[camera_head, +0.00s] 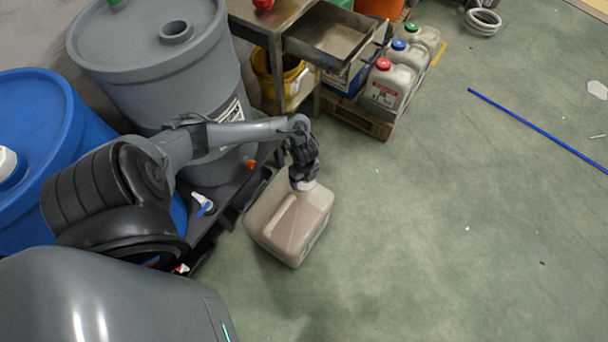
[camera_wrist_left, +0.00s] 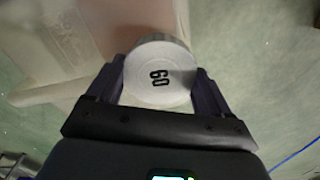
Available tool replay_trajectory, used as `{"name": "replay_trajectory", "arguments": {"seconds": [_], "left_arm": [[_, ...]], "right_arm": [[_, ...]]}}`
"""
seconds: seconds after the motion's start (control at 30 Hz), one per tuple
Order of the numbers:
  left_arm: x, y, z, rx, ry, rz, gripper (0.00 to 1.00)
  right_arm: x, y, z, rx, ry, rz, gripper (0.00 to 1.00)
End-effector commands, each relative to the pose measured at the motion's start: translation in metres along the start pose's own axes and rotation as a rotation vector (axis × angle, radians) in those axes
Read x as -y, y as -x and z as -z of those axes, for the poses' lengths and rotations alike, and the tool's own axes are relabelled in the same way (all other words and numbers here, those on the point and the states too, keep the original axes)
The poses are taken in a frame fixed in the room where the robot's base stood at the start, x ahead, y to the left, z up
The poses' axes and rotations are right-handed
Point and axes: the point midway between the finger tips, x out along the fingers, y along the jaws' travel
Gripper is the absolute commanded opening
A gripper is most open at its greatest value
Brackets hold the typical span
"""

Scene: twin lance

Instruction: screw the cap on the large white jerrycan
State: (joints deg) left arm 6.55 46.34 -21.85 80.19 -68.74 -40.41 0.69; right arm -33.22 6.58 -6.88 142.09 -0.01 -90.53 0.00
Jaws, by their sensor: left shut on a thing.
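The large white jerrycan (camera_head: 290,222) stands on the green floor, with brownish contents showing through its wall. My left gripper (camera_head: 303,183) reaches down over its far right corner. In the left wrist view, my left gripper (camera_wrist_left: 160,92) is shut on the white cap (camera_wrist_left: 158,75), which is round and marked "60". The jerrycan's pale body (camera_wrist_left: 60,45) lies behind and to the left of the cap there. The cap is at the jerrycan's neck, but I cannot tell whether it is seated on the thread. My right gripper is not in view.
Grey (camera_head: 165,70) and blue (camera_head: 45,130) drums stand at the left. Smaller jerrycans with red, blue and green caps (camera_head: 388,85) stand on a pallet (camera_head: 350,117) at the back. A steel bench (camera_head: 285,15) is beside them. The floor to the right is mostly clear, with a blue rod (camera_head: 535,127).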

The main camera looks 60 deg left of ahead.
Motion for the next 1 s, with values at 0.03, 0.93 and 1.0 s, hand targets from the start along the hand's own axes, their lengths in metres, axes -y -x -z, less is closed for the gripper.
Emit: {"name": "replay_trajectory", "arguments": {"seconds": [0.03, 0.93, 1.0], "left_arm": [[0.0001, 0.0001, 0.0, 0.0, 0.0, 0.0, 0.44], [0.0002, 0.0012, -0.002, 0.005, 0.0, 0.002, 0.44], [0.0002, 0.0012, -0.002, 0.005, 0.0, 0.002, 0.44]], "right_arm": [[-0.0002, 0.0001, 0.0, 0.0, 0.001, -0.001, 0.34], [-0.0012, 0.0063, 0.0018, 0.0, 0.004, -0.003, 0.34], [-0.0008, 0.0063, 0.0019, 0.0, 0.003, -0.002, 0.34]]}}
